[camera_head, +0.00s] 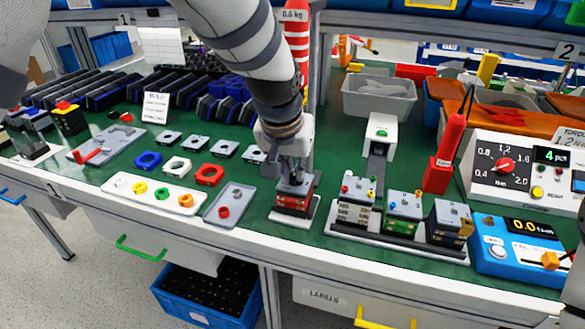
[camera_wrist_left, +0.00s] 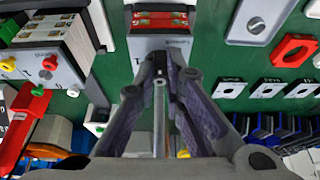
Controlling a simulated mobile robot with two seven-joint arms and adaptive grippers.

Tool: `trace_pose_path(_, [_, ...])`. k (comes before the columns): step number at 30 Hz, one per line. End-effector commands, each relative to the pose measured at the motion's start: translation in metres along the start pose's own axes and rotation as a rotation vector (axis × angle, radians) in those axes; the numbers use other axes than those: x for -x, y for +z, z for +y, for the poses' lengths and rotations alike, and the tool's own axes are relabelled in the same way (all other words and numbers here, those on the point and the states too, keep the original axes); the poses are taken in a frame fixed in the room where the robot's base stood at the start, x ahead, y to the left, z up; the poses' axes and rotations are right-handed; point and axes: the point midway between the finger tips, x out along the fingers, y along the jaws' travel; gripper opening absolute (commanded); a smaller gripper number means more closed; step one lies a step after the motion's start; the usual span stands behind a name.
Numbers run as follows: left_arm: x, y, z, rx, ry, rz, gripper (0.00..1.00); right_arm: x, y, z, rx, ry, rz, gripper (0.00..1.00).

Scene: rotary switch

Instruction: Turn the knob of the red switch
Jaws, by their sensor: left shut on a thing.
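The red switch (camera_head: 293,200) is a small block with a grey top and a red body. It stands on a light base plate near the front edge of the green bench mat. In the left wrist view the red switch (camera_wrist_left: 160,22) is at the top centre. My left gripper (camera_head: 294,178) points down onto its top, fingers shut on the knob. The fingers hide the knob, so its angle cannot be told. In the left wrist view the gripper (camera_wrist_left: 160,68) has its fingertips close together at the switch. My right gripper is not in view.
To the right, several switch blocks (camera_head: 404,212) stand on a rack, with a red upright tool (camera_head: 445,155) behind. A grey tray (camera_head: 230,204) and a white tray with coloured knobs (camera_head: 152,193) lie left. A blue meter (camera_head: 515,252) stands at the right front.

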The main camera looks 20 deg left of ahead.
Motion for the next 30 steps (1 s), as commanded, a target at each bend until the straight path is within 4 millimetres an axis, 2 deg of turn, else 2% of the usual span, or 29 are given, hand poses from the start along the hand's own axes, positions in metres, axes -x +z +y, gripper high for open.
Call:
trace_pose_path(7, [0.0, -0.001, 0.0, 0.002, 0.001, 0.002, 0.0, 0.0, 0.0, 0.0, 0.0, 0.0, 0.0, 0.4])
trace_pose_path(8, [0.0, -0.001, 0.0, 0.002, 0.001, 0.002, 0.17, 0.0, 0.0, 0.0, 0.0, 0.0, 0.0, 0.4])
trace_pose_path(9, [0.0, -0.001, 0.0, 0.002, 0.001, 0.001, 0.26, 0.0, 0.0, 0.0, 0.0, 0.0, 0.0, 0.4])
trace_pose_path(10, [0.0, -0.001, 0.0, 0.002, 0.001, 0.001, 0.3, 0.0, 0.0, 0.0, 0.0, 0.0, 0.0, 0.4])
trace_pose_path(20, [0.005, -0.001, 0.0, 0.001, 0.001, 0.001, 0.3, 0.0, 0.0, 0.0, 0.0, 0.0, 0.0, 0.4])
trace_pose_path(23, [0.023, -0.002, 0.0, 0.001, 0.001, 0.005, 0.3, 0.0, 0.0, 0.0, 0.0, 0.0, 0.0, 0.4])
trace_pose_path(30, [0.088, -0.002, 0.0, 0.001, 0.001, 0.006, 0.3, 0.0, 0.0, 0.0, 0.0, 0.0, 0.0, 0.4])
